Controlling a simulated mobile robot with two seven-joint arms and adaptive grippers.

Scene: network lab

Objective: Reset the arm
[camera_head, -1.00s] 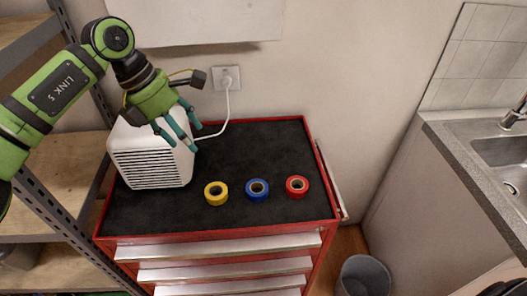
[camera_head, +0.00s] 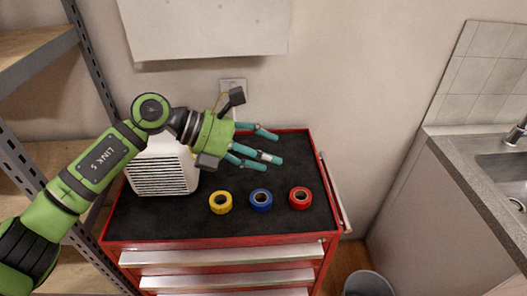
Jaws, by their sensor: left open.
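My left arm (camera_head: 95,165) reaches in from the left. Its green gripper with teal fingers (camera_head: 268,146) is open and empty, pointing right above the back of the red tool cart's black top (camera_head: 290,228). The gripper hangs above and behind three tape rolls and is apart from them. My right gripper is not in view.
A yellow tape roll (camera_head: 220,211), a blue one (camera_head: 261,208) and a red one (camera_head: 300,206) lie in a row on the cart. A white vented box (camera_head: 162,180) stands at its left, partly hidden by my arm. Metal shelving (camera_head: 88,80) is left, a sink counter (camera_head: 465,165) right.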

